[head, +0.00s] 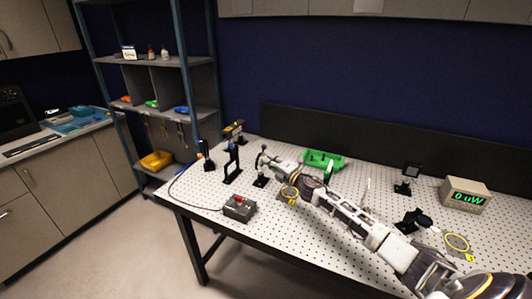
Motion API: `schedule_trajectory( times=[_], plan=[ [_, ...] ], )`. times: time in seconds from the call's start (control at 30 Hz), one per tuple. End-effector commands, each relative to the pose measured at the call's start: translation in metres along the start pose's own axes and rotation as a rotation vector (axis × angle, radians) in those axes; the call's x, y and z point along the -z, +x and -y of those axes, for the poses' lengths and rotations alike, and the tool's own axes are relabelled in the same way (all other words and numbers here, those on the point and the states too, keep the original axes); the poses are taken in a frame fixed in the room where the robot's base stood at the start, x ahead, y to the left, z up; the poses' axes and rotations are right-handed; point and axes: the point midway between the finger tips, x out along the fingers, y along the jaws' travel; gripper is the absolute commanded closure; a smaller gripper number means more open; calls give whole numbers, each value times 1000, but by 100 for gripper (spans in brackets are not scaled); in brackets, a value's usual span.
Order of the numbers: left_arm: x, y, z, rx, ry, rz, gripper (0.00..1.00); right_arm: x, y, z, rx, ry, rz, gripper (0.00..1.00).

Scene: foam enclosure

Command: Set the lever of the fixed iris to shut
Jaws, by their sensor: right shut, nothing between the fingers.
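My right gripper (270,162) reaches in from the right over the perforated table and is shut, with nothing between its fingers. Its fingertips are at a small post-mounted part on a black base (261,182), which looks like the fixed iris. The gripper and the small size hide the lever, so I cannot tell its setting or whether the fingers touch it. My left gripper is not in view.
A tall black mount (232,162) and another mount (207,156) stand left of the gripper. A grey box with a red button (239,207) sits at the front edge. A green tray (323,160) lies behind my arm. A meter (465,194) reads 0 uW.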

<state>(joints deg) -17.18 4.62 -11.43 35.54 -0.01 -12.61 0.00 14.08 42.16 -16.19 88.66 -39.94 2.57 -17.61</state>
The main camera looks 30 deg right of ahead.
Motion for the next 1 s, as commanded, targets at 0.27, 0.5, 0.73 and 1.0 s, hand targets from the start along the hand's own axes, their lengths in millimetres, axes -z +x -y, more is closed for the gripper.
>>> schedule_trajectory(
  times=[0.27,0.5,0.73,1.0],
  plan=[
    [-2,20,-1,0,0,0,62,16,-24,41,6,96,23,100],
    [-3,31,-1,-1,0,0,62,13,-42,31,-50,296,71,100],
    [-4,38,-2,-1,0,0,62,-4,-57,8,-98,469,144,100],
    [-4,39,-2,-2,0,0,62,-23,-68,-26,-119,585,210,100]
  ],
)
